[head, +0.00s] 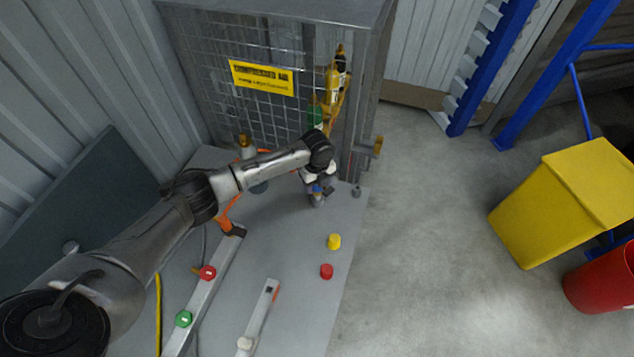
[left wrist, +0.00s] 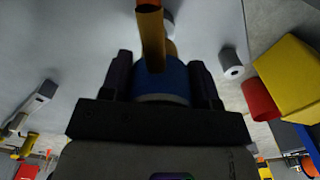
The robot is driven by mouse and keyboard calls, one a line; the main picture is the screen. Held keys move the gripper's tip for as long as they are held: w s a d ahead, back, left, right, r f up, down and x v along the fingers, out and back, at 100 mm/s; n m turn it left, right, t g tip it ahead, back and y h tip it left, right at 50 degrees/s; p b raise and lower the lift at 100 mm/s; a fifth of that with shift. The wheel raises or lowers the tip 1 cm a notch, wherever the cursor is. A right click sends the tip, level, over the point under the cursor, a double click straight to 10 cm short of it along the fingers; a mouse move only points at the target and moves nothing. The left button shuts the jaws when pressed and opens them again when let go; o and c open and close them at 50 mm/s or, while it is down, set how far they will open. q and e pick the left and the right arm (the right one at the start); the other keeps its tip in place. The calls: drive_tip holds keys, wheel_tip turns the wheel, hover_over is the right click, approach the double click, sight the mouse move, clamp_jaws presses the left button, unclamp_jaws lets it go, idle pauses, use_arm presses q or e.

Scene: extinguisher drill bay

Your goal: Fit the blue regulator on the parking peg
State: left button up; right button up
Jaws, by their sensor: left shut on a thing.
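The blue regulator (head: 316,189) is held by my left gripper (head: 318,184) over the far right part of the grey bench. In the left wrist view, the gripper's dark fingers (left wrist: 165,80) are shut on both sides of its blue body (left wrist: 160,80), and a brass stem sticks out from it. A short grey upright stub (head: 357,191) stands at the bench's right edge, apart from the regulator. It also shows in the left wrist view (left wrist: 231,64), right of the fingers. I cannot tell for sure whether this stub is the parking peg. My right gripper is not in view.
A mesh cage (head: 240,60) with cylinders stands behind the bench. A yellow cap (head: 334,241) and a red cap (head: 326,271) sit nearer on the bench (head: 290,250). A rail with red (head: 207,272) and green (head: 184,318) knobs lies left. A yellow bin (head: 560,200) stands right.

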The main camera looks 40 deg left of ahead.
use_arm(q)
drive_tip(key=shift+f+b, duration=0.3)
drive_tip(key=shift+f, duration=0.15)
drive_tip(key=shift+f, duration=0.15)
drive_tip(key=shift+f+b, duration=0.3)
drive_tip(key=shift+f, duration=0.2)
drive_tip(key=shift+p, duration=0.3)
idle(0.6)
drive_tip(key=shift+f, duration=0.35)
idle(0.4)
drive_tip(key=shift+f+b, duration=0.45)
drive_tip(key=shift+f, duration=0.05)
